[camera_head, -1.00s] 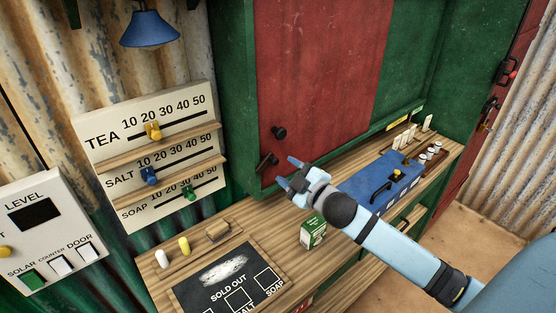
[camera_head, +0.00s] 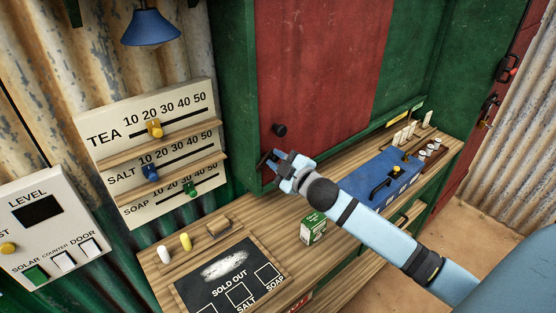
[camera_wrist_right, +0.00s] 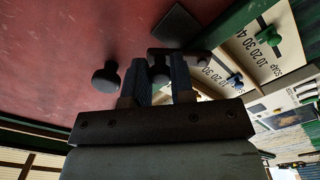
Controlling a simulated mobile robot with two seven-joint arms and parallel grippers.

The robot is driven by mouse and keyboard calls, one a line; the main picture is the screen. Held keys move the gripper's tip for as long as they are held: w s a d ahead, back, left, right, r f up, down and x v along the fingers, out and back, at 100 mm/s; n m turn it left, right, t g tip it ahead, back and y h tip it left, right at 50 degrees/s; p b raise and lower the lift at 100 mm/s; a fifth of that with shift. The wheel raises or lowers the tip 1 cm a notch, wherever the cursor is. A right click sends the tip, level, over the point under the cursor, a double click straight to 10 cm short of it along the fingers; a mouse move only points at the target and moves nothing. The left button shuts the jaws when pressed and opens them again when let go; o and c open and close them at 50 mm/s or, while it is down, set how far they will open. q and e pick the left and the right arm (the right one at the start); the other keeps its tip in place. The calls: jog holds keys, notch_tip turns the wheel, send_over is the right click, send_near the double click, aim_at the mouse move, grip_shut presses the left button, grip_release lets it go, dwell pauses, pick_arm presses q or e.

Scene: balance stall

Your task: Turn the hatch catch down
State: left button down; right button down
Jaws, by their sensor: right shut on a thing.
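The red hatch (camera_head: 318,70) is a panel in a green frame, with a round black knob (camera_head: 279,130) on its lower left. The dark hatch catch (camera_head: 265,163) sits below the knob, near the hatch's lower left edge. My right gripper (camera_head: 277,160) is at the catch, its fingers covering part of it. In the right wrist view my right gripper (camera_wrist_right: 166,80) is shut on the dark catch (camera_wrist_right: 176,56) between its two fingers. The knob (camera_wrist_right: 106,76) is beside the fingers there, apart from them. My left gripper is not in view.
A wooden counter (camera_head: 335,232) runs below the hatch, with a green box (camera_head: 313,227), a blue case (camera_head: 383,180) and a sold-out board (camera_head: 230,275) on it. A price board with sliders (camera_head: 150,152) stands left of the hatch.

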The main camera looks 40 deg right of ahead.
jog(key=shift+d+f+m+p, duration=0.15)
jog(key=shift+f+m+p, duration=0.3)
jog(key=shift+m, duration=0.8)
jog(key=shift+d+f+m+p, duration=0.1)
jog(key=shift+f+m+p, duration=0.35)
jog(key=shift+m, duration=0.75)
jog(key=shift+d+f+m+p, duration=0.15)
jog(key=shift+f+m+p, duration=0.3)
jog(key=shift+m, duration=0.8)
jog(key=c, duration=1)
grip_release()
